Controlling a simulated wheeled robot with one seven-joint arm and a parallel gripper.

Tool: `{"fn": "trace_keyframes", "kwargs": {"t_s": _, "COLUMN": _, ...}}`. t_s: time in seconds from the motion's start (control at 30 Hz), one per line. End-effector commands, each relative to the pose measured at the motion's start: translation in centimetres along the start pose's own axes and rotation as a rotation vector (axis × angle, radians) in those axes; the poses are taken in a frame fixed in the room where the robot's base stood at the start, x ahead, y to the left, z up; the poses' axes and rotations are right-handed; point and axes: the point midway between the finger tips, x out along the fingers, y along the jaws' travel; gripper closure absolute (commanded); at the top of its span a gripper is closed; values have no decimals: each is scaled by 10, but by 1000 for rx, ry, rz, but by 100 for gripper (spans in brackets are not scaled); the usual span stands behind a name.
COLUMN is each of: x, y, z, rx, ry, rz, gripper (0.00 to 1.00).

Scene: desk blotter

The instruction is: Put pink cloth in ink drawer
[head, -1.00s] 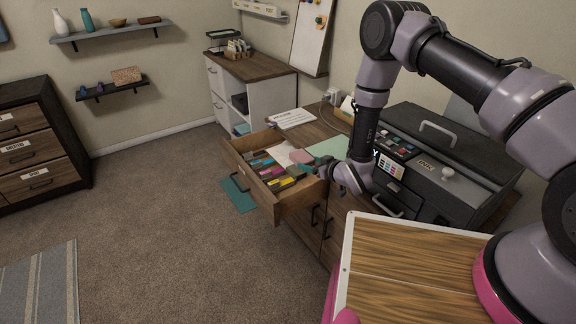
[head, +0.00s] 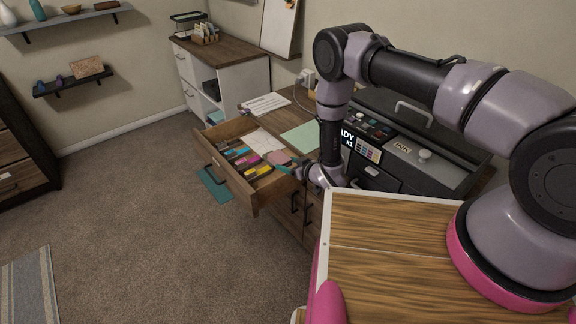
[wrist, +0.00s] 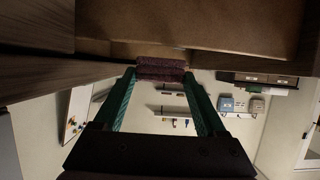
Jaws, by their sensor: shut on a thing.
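The pink cloth (head: 278,158) shows as a small folded pad at the right inner end of the open wooden drawer (head: 228,180). My gripper (head: 288,167) is at that end of the drawer, over or beside its rim. In the wrist view my gripper (wrist: 160,76) has its two green fingers shut on the cloth (wrist: 160,67), which looks dark red there. Whether the cloth touches the drawer floor I cannot tell. The drawer holds several coloured packs (head: 243,158) and a white sheet.
A green sheet (head: 301,137) and a white paper (head: 264,104) lie on the desktop. The dark grey unit (head: 440,170) stands right of my wrist. A teal mat (head: 215,183) lies on the floor under the drawer.

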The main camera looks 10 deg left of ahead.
Motion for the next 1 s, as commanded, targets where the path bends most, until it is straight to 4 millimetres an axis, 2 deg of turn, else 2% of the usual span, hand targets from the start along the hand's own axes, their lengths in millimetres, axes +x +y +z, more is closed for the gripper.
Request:
{"fn": "trace_keyframes", "kwargs": {"t_s": 0.07, "x": 3, "y": 0, "z": 6, "rx": 0, "ry": 1, "rz": 0, "gripper": 79}}
{"fn": "trace_keyframes", "kwargs": {"t_s": 0.77, "x": 7, "y": 1, "z": 16, "rx": 0, "ry": 1, "rz": 0, "gripper": 79}}
{"fn": "trace_keyframes", "kwargs": {"t_s": 0.8, "x": 7, "y": 1, "z": 16, "rx": 0, "ry": 1, "rz": 0, "gripper": 23}}
{"fn": "trace_keyframes", "kwargs": {"t_s": 0.83, "x": 7, "y": 1, "z": 16, "rx": 0, "ry": 1, "rz": 0, "gripper": 11}}
{"fn": "trace_keyframes", "kwargs": {"t_s": 0.87, "x": 7, "y": 1, "z": 16, "rx": 0, "ry": 1, "rz": 0, "gripper": 0}}
{"fn": "trace_keyframes", "kwargs": {"t_s": 1.0, "x": 7, "y": 0, "z": 16, "rx": 0, "ry": 1, "rz": 0, "gripper": 0}}
